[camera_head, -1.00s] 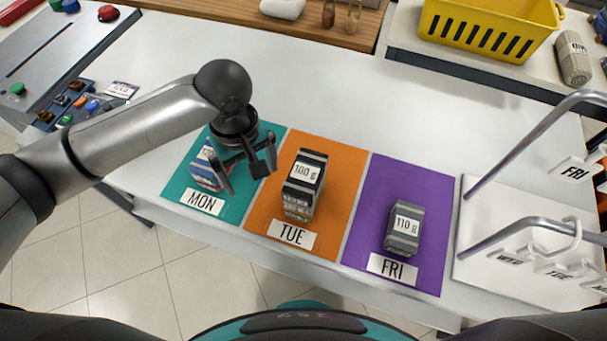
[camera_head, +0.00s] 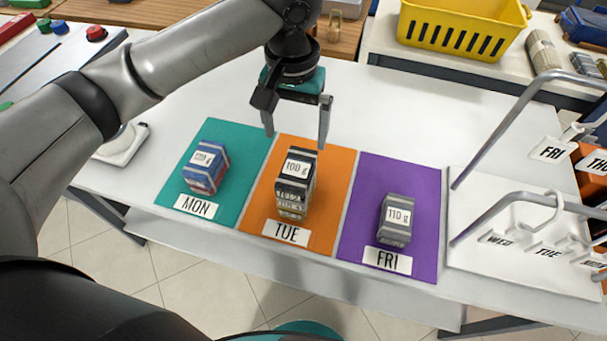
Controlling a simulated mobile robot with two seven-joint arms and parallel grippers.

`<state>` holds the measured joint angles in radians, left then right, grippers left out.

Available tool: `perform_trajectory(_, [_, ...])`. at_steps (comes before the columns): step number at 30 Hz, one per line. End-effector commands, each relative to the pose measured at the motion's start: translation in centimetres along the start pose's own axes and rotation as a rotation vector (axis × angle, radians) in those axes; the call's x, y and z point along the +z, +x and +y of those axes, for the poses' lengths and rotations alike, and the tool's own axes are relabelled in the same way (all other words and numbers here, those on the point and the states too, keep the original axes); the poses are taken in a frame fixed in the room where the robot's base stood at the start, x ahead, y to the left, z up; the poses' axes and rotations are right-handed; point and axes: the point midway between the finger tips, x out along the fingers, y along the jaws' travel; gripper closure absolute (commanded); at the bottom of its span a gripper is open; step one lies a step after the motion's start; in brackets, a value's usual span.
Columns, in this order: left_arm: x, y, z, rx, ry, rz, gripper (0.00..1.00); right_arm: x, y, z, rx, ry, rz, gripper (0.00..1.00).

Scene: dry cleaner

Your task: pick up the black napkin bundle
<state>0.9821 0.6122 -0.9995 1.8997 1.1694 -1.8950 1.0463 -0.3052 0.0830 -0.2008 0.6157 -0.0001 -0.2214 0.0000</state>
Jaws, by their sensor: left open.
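The black napkin bundle (camera_head: 296,184) stands upright on the orange TUE mat (camera_head: 334,196), with a "100 g" label near its top and a paler patterned lower part. My left gripper (camera_head: 296,139) is open and empty, its two fingers pointing down above the bundle's top and toward its far side. I cannot tell whether the fingers touch it. A blue and red bundle (camera_head: 206,169) sits on the teal MON mat (camera_head: 232,136). A grey "110 g" bundle (camera_head: 396,221) sits on the purple FRI mat (camera_head: 420,185). My right gripper is not in view.
A white rack with metal rails (camera_head: 500,205) and day tags stands at the right. A yellow basket (camera_head: 462,28) is at the back right. A white scale-like pad (camera_head: 122,144) lies left of the mats. The white table (camera_head: 385,115) behind the mats is clear.

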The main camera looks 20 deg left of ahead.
Motion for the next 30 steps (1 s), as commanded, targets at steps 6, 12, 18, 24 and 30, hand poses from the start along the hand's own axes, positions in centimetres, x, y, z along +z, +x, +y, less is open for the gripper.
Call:
perform_trajectory(6, [0.1,5.0,-0.1,-0.001,-0.002,-0.003,0.0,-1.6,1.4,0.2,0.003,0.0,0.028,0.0])
perform_trajectory(12, [0.0,6.9,-0.1,-0.001,-0.003,0.0,0.0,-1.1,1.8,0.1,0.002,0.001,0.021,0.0])
perform_trajectory(18, [-0.2,8.8,-0.1,-0.003,-0.003,0.0,0.0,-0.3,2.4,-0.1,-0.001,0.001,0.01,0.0])
perform_trajectory(24, [-0.4,11.7,-0.1,-0.002,-0.003,-0.001,0.0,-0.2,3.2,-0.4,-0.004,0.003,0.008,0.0])
perform_trajectory(30, [-0.4,12.3,-0.1,-0.001,-0.002,0.002,0.0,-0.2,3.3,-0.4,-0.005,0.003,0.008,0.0])
